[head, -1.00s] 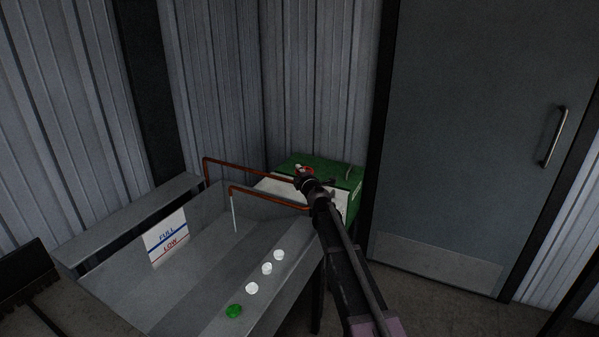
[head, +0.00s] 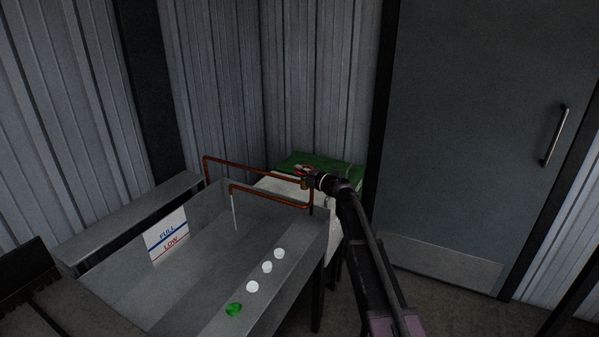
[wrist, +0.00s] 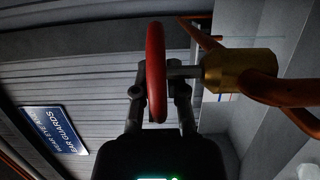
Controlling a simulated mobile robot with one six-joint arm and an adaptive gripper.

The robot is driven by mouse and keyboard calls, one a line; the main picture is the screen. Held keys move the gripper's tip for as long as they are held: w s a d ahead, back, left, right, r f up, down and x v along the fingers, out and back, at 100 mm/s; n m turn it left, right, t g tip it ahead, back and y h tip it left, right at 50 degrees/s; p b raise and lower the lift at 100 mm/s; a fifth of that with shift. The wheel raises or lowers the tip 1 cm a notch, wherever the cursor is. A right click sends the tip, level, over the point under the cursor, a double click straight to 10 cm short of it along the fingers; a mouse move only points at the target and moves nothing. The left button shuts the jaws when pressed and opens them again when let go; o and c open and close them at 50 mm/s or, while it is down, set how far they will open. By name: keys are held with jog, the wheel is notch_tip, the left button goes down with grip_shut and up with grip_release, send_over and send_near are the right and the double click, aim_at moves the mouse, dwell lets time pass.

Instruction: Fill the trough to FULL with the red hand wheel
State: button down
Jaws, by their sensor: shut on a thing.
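The red hand wheel (wrist: 156,75) shows edge-on in the wrist view, on a stem from a brass valve body (wrist: 235,72). My gripper (wrist: 158,105) has a finger on each side of its rim and is shut on it. In the head view my gripper (head: 308,178) is at the pipe end, and the wheel (head: 303,168) shows only as a small red bit. The grey metal trough (head: 290,283) carries a FULL and LOW plate (head: 167,237). A thin pale stream (head: 234,212) hangs below the copper pipe's spout. The water level is hard to make out.
The copper pipe (head: 270,198) runs over the trough's back end. A green-topped box (head: 325,163) stands behind my gripper. A grey door (head: 475,140) is at the right.

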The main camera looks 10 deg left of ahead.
dwell(0.3)
jog(key=c, duration=1)
grip_release()
jog(key=shift+o, duration=0.2)
jog(key=v, duration=1.2)
jog(key=shift+w, duration=0.1)
